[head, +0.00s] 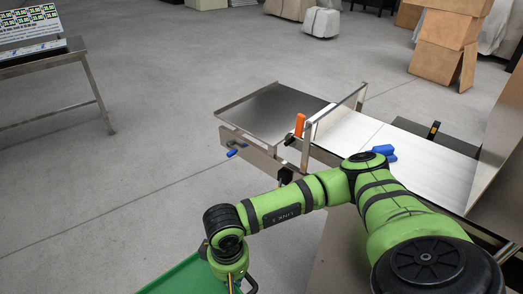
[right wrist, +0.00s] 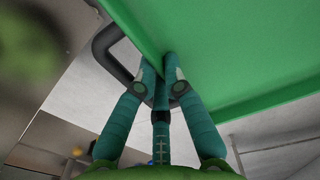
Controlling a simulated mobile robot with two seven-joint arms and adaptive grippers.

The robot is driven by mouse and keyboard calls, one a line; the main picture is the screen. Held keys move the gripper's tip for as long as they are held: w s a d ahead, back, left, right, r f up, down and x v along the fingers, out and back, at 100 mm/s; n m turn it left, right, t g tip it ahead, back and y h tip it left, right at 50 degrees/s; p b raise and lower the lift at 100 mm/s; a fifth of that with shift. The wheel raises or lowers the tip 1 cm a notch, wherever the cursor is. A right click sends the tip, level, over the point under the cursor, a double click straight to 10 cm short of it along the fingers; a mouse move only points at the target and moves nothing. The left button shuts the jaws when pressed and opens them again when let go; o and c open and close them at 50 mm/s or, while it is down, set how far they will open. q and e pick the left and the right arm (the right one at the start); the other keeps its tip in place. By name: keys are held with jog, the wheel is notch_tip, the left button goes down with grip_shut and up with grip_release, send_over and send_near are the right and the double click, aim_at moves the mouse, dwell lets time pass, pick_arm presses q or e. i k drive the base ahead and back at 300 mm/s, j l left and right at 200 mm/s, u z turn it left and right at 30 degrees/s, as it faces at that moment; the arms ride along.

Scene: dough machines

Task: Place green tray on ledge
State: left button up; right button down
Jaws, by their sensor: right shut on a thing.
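The green tray (head: 178,278) shows at the bottom edge of the head view, mostly cut off. It also fills the upper right of the right wrist view (right wrist: 235,50). A dark loop handle (right wrist: 104,45) sticks out from its side. My right gripper (right wrist: 171,68) is shut on the tray's edge beside this handle; in the head view its fingers are mostly cut off at the bottom. The flat metal ledge (head: 268,108) of the dough machine lies beyond my right arm, bare and apart from the tray. My left gripper is not in view.
The machine's white belt (head: 350,131) runs right from the ledge, behind a metal guard frame (head: 335,112) with an orange handle (head: 299,125). A blue object (head: 383,152) lies by the belt. A metal table (head: 40,60) stands far left. Open floor (head: 130,180) lies left of the machine.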

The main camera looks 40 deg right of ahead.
aim_at(281, 110)
jog(key=i+j+z, duration=0.1)
jog(key=i+z, duration=0.4)
jog(key=i+j+z, duration=0.25)
jog(key=i+z, duration=0.25)
jog(key=i+j+z, duration=0.3)
jog(key=z, duration=0.2)
jog(key=i+j+z, duration=0.3)
jog(key=j, duration=0.15)
jog(key=j+z, duration=0.25)
jog(key=j, duration=0.25)
jog(key=i+j+z, duration=0.15)
jog(key=j+z, duration=0.15)
jog(key=j, duration=0.25)
jog(key=j+z, duration=0.25)
jog(key=j, duration=0.3)
